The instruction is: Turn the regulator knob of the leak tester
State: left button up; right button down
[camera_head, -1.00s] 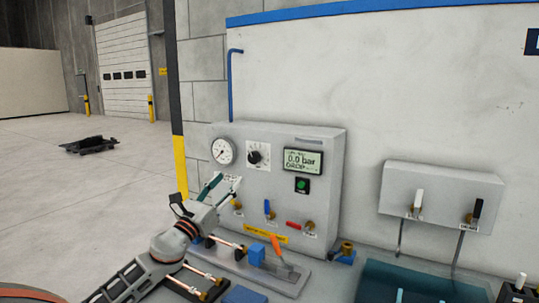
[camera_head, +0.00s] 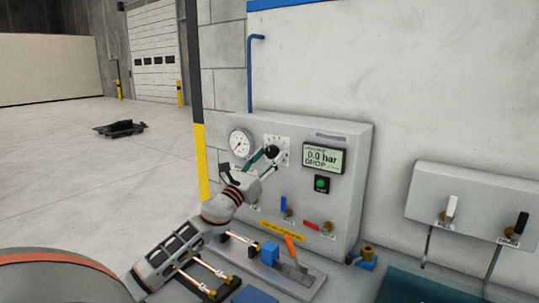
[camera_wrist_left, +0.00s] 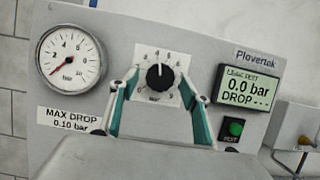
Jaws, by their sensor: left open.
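The leak tester (camera_head: 345,205) is a grey box against the wall, with a display reading 0.0 bar and DROP. Its black regulator knob (camera_wrist_left: 160,76) sits on a white scale plate in the wrist view, its white mark pointing up. In the head view the knob (camera_head: 272,152) shows just beyond my fingertips. My left gripper (camera_head: 268,160) is open in front of the panel. In the wrist view its green-padded fingers (camera_wrist_left: 160,88) stand on either side of the knob, with gaps; I cannot tell how deep they reach. My right gripper is not in view.
A pressure gauge (camera_wrist_left: 71,56) is left of the knob and a green button (camera_wrist_left: 235,128) right of it. Valve levers, including a red one (camera_head: 311,224), and a fixture with copper tubes (camera_head: 215,272) lie below. A grey valve box (camera_head: 480,195) is at right.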

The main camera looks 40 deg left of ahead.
pick_arm(q)
jog(key=shift+w+a+r, duration=0.1)
jog(key=shift+w+r, duration=0.05)
jog(key=shift+w, duration=0.25)
jog(key=c, duration=1.1)
jog(key=shift+n, duration=0.4)
